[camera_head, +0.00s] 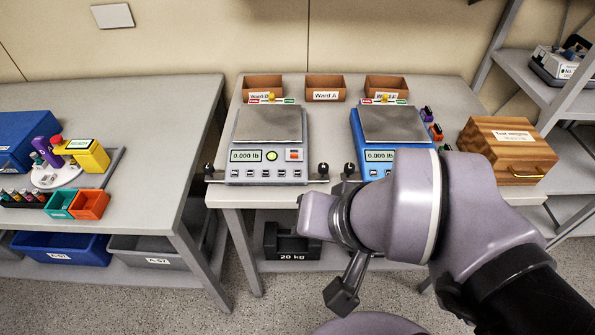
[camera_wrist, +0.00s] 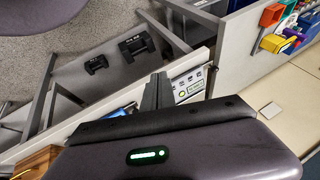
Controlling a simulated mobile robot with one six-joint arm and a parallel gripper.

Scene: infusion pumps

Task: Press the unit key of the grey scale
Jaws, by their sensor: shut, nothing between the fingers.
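The grey scale (camera_head: 261,178) stands on the right-hand table with an empty steel pan. Its display reads 0.000 lb, with a lime round mark beside it. Several small keys line its front panel; their labels are too small to read, so I cannot tell which is the unit key. In the wrist view, its keyed front (camera_wrist: 190,84) shows just right of my gripper's fingers. My gripper (camera_wrist: 158,80) is shut and empty. In the head view, my arm hangs in front of the table, right of the grey scale. No finger visibly touches a key.
A blue scale (camera_head: 357,140) stands to the right, partly hidden by my arm. Dark posts with round knobs flank the scales at the table's front edge. Brown bins (camera_head: 325,88) stand behind, and a wooden box (camera_head: 508,150) at right. A 20 kg weight (camera_head: 291,243) sits below.

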